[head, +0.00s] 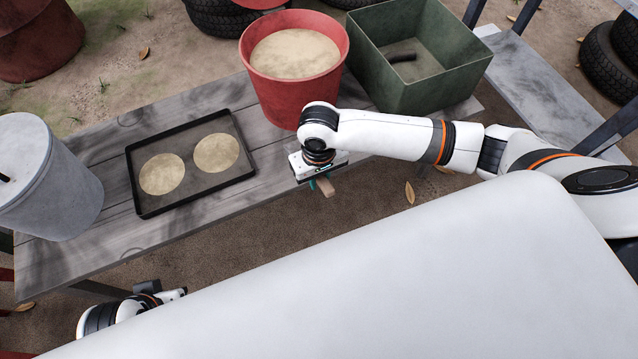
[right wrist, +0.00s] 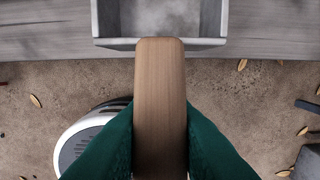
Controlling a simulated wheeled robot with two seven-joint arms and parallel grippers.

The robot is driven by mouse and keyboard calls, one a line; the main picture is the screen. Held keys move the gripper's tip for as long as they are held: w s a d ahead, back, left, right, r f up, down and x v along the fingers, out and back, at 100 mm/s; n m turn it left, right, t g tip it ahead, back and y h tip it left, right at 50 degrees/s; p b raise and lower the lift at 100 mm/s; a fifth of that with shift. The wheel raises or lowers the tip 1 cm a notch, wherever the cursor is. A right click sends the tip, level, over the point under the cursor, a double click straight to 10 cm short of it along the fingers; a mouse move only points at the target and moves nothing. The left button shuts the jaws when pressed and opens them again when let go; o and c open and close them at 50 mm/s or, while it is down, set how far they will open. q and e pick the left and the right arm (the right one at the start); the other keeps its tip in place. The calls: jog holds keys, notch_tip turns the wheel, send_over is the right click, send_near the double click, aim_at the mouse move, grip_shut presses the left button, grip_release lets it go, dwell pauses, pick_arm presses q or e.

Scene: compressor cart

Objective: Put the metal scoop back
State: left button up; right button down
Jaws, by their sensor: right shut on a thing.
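The metal scoop shows in the right wrist view as a grey metal pan (right wrist: 112,43) with a light wooden handle (right wrist: 160,95). My right gripper (right wrist: 160,130) is shut on the handle, its green pads on both sides. In the head view my right gripper (head: 321,182) is at the table's front edge, just in front of the red bucket (head: 293,88). Only the handle end (head: 326,187) shows there; the pan is hidden by the arm. The bucket holds pale, grainy material. My left gripper (head: 168,296) is low at the left, apart from everything; its jaws are unclear.
A black tray (head: 146,208) with two round tan patches lies on the grey wooden table (head: 190,230). A grey lidded bin (head: 50,190) stands at the left end. A green box (head: 400,95) with a dark object (head: 402,56) inside stands right of the bucket.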

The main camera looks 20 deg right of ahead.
notch_tip(320, 180, down, 3)
jog(key=shift+f+b, duration=0.15)
jog(key=shift+b, duration=0.35)
jog(key=shift+f, duration=0.1)
jog(key=c, duration=1.3)
grip_release()
jog(key=shift+o, duration=0.2)
